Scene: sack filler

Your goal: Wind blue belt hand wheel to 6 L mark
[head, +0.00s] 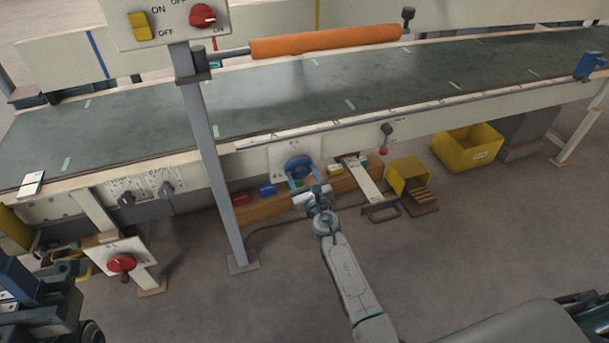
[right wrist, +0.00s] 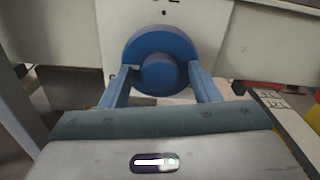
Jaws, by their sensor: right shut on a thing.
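The blue hand wheel (head: 298,162) sits on a pale plate (head: 278,157) on the front side of the conveyor. In the right wrist view the wheel (right wrist: 150,42) faces me, with a round blue knob (right wrist: 163,74) in front. My right gripper (head: 303,180) is at the wheel. Its two blue fingers stand either side of the knob, and it is shut on the wheel's knob. The marking on the plate is cut off at the top of the wrist view and too small to read in the head view.
A red hand wheel (head: 121,264) stands on a plate at the lower left. A grey post (head: 205,150) rises left of the blue wheel. Open floor lies in front.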

